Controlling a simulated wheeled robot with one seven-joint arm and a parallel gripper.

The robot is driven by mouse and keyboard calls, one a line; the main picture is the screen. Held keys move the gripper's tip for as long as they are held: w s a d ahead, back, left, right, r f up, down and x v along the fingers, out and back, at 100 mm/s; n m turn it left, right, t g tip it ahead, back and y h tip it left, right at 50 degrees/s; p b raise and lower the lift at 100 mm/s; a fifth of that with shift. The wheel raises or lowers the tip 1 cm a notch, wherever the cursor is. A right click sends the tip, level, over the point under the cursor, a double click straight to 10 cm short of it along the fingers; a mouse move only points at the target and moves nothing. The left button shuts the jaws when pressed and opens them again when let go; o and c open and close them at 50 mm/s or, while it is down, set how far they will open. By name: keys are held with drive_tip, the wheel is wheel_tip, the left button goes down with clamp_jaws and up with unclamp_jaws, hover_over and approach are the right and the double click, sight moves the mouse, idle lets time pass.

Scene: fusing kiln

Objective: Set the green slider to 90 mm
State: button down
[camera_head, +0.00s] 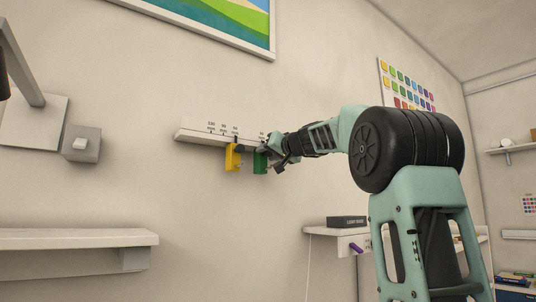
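The green slider (260,163) hangs from a white wall rail (200,135) with printed mm marks, near the rail's right visible part. The marks are too small to read surely, so I cannot tell its exact setting. A yellow slider (232,158) hangs on the same rail, just left of the green one. My gripper (272,156) is at the green slider's right side and partly covers it and the rail's right part. I cannot tell whether the fingers touch or grip the slider.
A grey switch box (82,144) is on the wall at left, above a white shelf (70,238). A dark labelled box (346,221) stands on a white ledge at lower right. A landscape picture (225,18) hangs above. The wall below the sliders is clear.

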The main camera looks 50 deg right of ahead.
drive_tip(key=d, duration=0.2)
drive_tip(key=s+d+b, duration=0.1)
drive_tip(key=shift+d, duration=0.35)
drive_tip(key=c, duration=1.2)
unclamp_jaws()
drive_tip(key=shift+s, duration=0.1)
